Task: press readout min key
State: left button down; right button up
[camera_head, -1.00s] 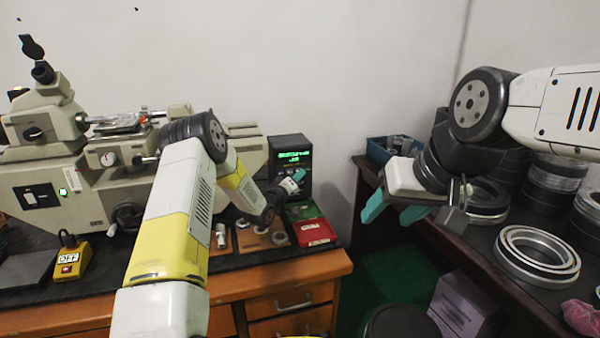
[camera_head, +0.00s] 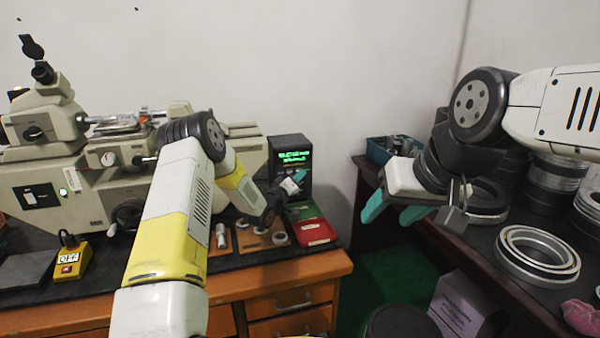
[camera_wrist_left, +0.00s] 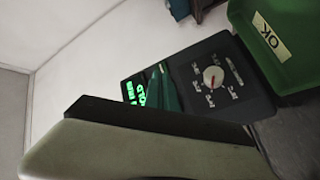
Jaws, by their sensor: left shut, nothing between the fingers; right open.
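The readout (camera_head: 290,150) is a black box with green lit text, standing at the right end of the left bench. In the left wrist view its display (camera_wrist_left: 133,92) is partly covered, and a dial with a red pointer (camera_wrist_left: 213,77) and small white labels shows on its face. The labels are too small to read, so I cannot tell which is the min key. My left gripper (camera_head: 301,175) is shut and empty, its teal tip in front of the readout's lower face; contact cannot be told. The tip also shows in the left wrist view (camera_wrist_left: 166,92). My right gripper (camera_head: 391,208) is open and empty.
A green tray (camera_head: 300,211) and a red tray (camera_head: 314,232) lie below the readout. A beige measuring machine (camera_head: 80,190) fills the left bench. A yellow switch box (camera_head: 72,261) stands at its front. Metal rings (camera_head: 538,252) lie on the right bench.

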pick_arm(q)
jog(key=shift+s, duration=0.2)
jog(key=s, duration=0.1)
jog(key=s+d, duration=0.1)
jog(key=s, duration=0.2)
jog(key=shift+s+d, duration=0.3)
jog(key=shift+s, duration=0.1)
dwell(0.6)
